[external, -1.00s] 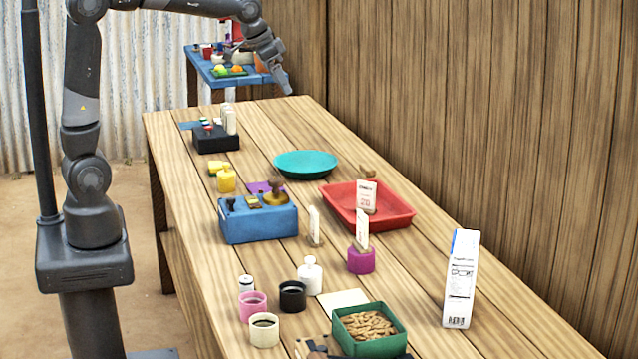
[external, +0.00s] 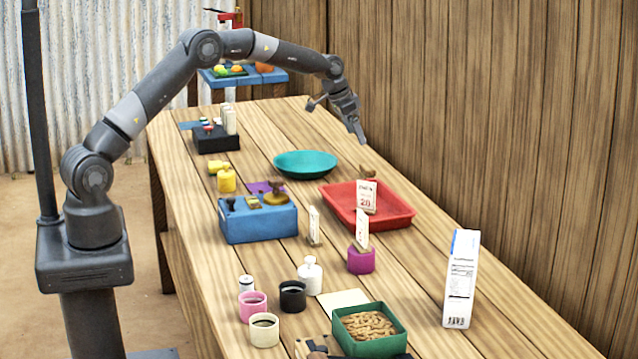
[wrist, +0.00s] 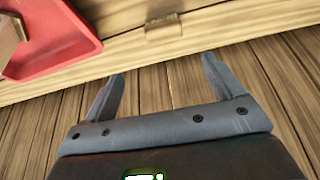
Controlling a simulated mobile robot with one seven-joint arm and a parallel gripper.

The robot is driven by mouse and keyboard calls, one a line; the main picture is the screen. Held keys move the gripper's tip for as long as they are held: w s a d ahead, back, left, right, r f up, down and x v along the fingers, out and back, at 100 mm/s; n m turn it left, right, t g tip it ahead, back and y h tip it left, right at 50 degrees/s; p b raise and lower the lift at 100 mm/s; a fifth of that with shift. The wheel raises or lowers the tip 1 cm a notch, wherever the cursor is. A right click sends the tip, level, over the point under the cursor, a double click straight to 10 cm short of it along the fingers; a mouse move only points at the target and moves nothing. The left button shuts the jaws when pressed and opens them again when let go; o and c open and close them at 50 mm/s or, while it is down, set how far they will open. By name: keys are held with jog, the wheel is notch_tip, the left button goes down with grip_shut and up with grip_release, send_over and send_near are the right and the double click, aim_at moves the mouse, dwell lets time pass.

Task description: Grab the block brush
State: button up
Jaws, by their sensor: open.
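A small brown wooden block, which looks like the block brush (external: 367,171), lies on the table at the far edge of the red tray, near the plank wall. In the wrist view it appears as a light brown block (wrist: 163,27) at the top middle, beyond the fingertips; its bristles cannot be made out. My gripper (external: 357,132) is open and empty, above and slightly behind the block in the external view. In the wrist view the two fingers (wrist: 160,70) are spread apart, with the block past the gap and not touched.
The red tray (external: 402,213) with a price card (external: 366,197) stands just in front of the block. A teal plate (external: 306,163) lies to its left. A blue box (external: 258,225) with small items stands farther left. The plank wall (external: 440,120) is close on the right.

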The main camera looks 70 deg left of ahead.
aim_at(368, 166)
jog(key=x, duration=0.8)
jog(key=a+x, duration=0.1)
jog(key=x, duration=0.3)
jog(key=shift+f, duration=0.25)
jog(key=c, duration=1.1)
jog(key=shift+o, duration=0.2)
